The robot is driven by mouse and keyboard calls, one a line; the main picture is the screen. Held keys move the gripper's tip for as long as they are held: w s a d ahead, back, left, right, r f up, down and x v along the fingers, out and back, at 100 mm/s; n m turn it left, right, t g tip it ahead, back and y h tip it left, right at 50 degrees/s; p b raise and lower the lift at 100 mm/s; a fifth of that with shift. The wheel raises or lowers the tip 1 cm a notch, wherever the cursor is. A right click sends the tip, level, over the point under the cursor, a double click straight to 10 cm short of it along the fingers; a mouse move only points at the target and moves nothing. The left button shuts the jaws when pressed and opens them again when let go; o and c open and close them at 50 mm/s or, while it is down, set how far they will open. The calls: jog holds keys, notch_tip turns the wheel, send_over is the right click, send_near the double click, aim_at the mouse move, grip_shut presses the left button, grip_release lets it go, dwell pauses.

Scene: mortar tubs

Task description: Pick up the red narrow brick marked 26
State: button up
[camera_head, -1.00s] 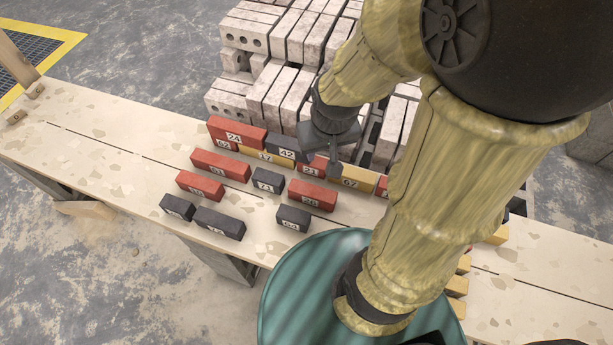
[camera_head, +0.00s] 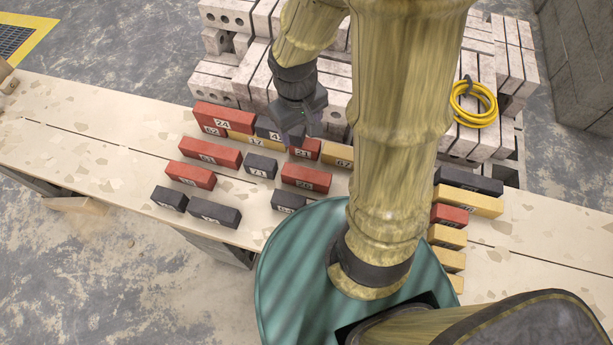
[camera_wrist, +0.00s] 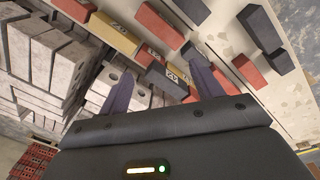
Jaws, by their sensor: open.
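The red brick (camera_head: 306,178) whose label seems to read 26 lies on the pale bench, right of a dark brick marked 71 (camera_head: 261,166). In the wrist view a red brick (camera_wrist: 160,24) near the top, its number not visible, appears to be the same one. My gripper (camera_head: 298,138) is above the back row, behind and above that brick, apart from it. In the wrist view my gripper (camera_wrist: 160,80) has its two fingers spread and nothing between them; the dark brick 42 (camera_wrist: 165,77) shows below and beyond them.
Back-row bricks include red 21 (camera_head: 305,149) and yellow 67 (camera_head: 338,154). A dark brick (camera_head: 288,201) lies just in front of the red one. Grey block stacks (camera_head: 335,95) stand behind the bench. More bricks (camera_head: 452,215) lie to the right. The bench's left part is clear.

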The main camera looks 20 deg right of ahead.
aim_at(306, 174)
jog(key=w+a+f+n+g+h, duration=0.3)
jog(key=w+a+f+n, duration=0.1)
jog(key=f+n, duration=0.3)
notch_tip(306, 174, down, 3)
jog(key=shift+r+n, duration=0.15)
jog(key=shift+n, duration=0.15)
jog(key=shift+s+d, duration=0.1)
jog(key=b+x, duration=0.1)
jog(key=x, duration=1)
jog(key=shift+f, duration=0.2)
jog(key=shift+s+d+f, duration=0.15)
jog(key=shift+d+f, duration=0.05)
jog(key=shift+f, duration=0.15)
jog(key=shift+b+x, duration=0.5)
jog(key=shift+x, duration=2.15)
jog(key=shift+s+d+r, duration=0.1)
jog(key=shift+d+r, duration=0.05)
